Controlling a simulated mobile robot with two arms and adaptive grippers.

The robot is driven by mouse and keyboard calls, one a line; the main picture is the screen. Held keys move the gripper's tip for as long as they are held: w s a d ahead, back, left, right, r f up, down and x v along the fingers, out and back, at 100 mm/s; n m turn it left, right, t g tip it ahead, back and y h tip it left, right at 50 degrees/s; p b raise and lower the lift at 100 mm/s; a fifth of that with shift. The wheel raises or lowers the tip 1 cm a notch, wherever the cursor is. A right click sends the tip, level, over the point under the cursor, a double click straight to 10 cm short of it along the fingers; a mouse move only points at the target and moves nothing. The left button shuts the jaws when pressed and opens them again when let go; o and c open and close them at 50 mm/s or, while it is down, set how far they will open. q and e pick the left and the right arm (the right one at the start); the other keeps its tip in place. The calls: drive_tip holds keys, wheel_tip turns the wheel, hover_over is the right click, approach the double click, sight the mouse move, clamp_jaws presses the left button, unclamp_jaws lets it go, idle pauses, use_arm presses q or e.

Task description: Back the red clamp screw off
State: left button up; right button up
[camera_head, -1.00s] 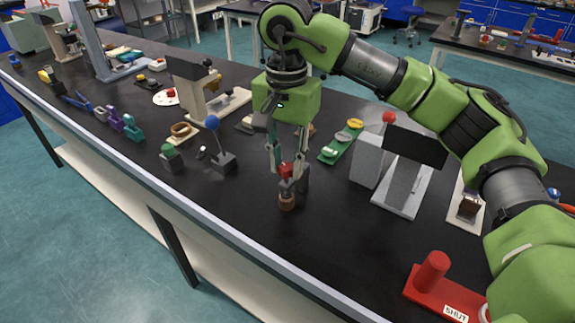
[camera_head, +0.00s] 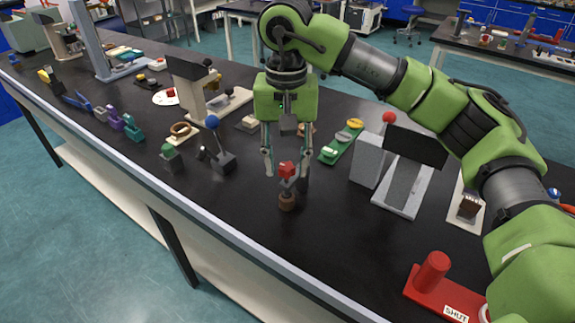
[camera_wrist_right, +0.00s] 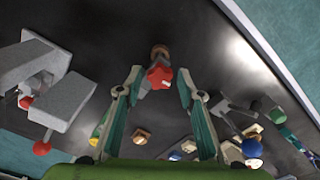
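The red clamp screw (camera_head: 286,169) has a lobed red head and sits on top of a small dark clamp with a brown round part (camera_head: 287,202) at its near foot. The screw also shows in the right wrist view (camera_wrist_right: 158,75), centred between the fingertips. My right gripper (camera_head: 285,174) points down over the clamp with its fingers apart, one on each side of the red head. In the right wrist view (camera_wrist_right: 159,84) a gap shows between each finger and the head. My left gripper is in neither view.
A blue-knobbed lever (camera_head: 216,145) and a green-knobbed block (camera_head: 171,158) stand to the left. A green strip (camera_head: 343,143) and a grey device with a dark screen (camera_head: 404,185) stand to the right. A red piece marked SHUT (camera_head: 440,290) lies near the front.

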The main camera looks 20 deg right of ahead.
drive_tip(key=m, duration=0.4)
drive_tip(key=shift+m, duration=0.4)
drive_tip(key=m, duration=0.9)
drive_tip(key=shift+s, duration=0.1)
drive_tip(key=m, duration=0.4)
drive_tip(key=shift+m, duration=0.3)
drive_tip(key=c, duration=0.9)
drive_tip(key=n, duration=0.4)
drive_tip(key=shift+c, duration=0.2)
drive_tip(key=shift+n, duration=0.3)
